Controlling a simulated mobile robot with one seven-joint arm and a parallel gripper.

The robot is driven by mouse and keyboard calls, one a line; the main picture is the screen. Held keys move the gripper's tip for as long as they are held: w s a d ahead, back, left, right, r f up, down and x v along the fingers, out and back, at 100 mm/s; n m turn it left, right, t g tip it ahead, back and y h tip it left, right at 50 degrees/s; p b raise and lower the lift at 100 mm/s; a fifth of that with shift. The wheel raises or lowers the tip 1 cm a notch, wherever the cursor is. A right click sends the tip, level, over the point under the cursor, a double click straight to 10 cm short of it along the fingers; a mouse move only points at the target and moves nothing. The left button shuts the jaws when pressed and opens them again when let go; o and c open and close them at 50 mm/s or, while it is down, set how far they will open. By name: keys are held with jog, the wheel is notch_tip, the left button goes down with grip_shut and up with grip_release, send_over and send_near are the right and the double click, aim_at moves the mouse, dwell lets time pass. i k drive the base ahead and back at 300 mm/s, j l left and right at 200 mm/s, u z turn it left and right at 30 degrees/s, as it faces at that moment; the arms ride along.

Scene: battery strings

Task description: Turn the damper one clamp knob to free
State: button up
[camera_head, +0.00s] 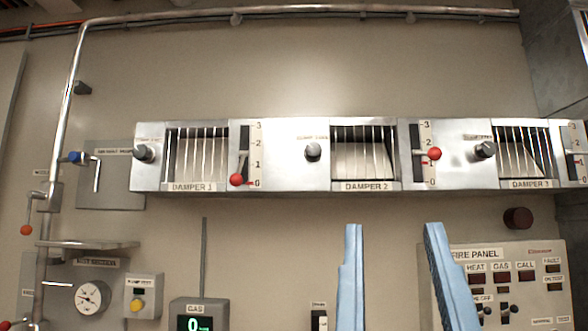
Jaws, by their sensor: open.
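The damper one clamp knob (142,152) is a small grey round knob at the left end of the steel damper housing, left of the louvres marked DAMPER 1 (193,187). The small label above it is too blurred to read, and I cannot tell which setting the knob points to. The damper one lever, with a red ball (236,180), stands by the 0 mark on its scale. My gripper (394,227) shows as two blue fingers pointing up, spread apart and empty. It is below DAMPER 2, well to the right of and lower than the knob.
Similar knobs sit beside DAMPER 2 (313,151) and DAMPER 3 (485,150). The damper two red ball (434,154) is higher on its scale. A pipe (68,95) runs down the left. A fire panel (520,290) stands lower right, a gas meter (200,314) lower middle.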

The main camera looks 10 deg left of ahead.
aim_at(141, 153)
jog(key=u, duration=1.15)
